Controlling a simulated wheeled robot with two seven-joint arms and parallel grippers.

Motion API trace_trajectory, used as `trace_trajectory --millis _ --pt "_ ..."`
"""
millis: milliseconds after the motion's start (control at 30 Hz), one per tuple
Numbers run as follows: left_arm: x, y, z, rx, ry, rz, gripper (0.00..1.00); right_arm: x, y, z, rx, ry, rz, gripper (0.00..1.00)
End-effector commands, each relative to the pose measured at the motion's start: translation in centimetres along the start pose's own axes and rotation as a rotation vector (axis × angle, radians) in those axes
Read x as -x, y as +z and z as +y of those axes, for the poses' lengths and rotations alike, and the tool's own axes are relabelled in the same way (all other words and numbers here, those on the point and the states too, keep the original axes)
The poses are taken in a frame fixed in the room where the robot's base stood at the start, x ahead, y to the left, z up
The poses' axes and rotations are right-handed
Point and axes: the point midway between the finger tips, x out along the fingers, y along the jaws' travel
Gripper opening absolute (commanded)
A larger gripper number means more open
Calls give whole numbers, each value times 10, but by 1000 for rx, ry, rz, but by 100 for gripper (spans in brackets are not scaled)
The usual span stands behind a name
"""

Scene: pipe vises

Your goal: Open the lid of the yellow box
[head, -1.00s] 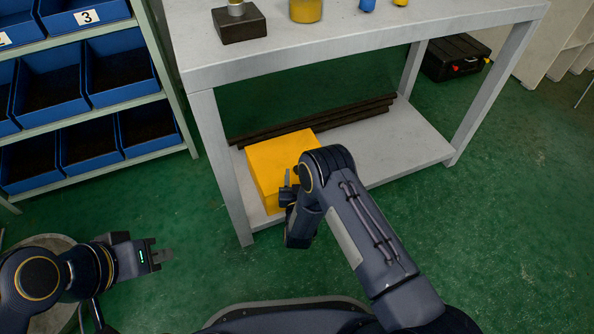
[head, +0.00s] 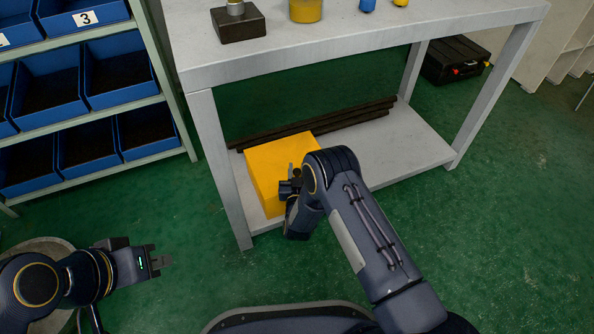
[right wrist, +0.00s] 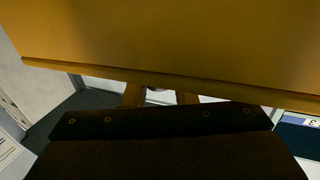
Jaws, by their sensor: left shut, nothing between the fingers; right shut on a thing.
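The yellow box (head: 268,165) sits on the lower shelf of the grey table, near its left end, with its lid down as far as I can see. My right gripper (head: 290,178) is at the box's near right side, shut on part of it. My right arm hides that side of the box in the head view. In the right wrist view the box (right wrist: 180,40) fills the top, with a rim along its lower edge; the exact grip is unclear. My left gripper (head: 166,263) is shut and empty over the floor at the lower left.
The grey table's top (head: 350,35) overhangs the box, and a table leg (head: 222,165) stands just left of it. Dark bars (head: 350,115) lie behind the box. Bare shelf (head: 400,150) lies to the right. A rack of blue bins (head: 88,145) stands at the left.

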Motion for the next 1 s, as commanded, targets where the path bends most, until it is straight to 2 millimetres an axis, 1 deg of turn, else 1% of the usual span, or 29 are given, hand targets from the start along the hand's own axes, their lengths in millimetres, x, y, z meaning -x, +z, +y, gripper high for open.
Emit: trace_trajectory --millis 167,367,567,800,1000 --pt "1 -1 1 0 0 0 0 0 -2 0 1 0 -4 0" --pt "13 -6 6 0 0 0 0 -2 -16 -1 20 -1 -50 0" --pt "34 -17 16 0 0 0 0 -8 -42 -4 64 -1 -163 0" --pt "60 -30 28 0 0 0 0 -22 -72 -10 134 -2 -330 0" --pt "80 -40 36 0 0 0 0 -35 -91 -16 184 -2 -449 0"
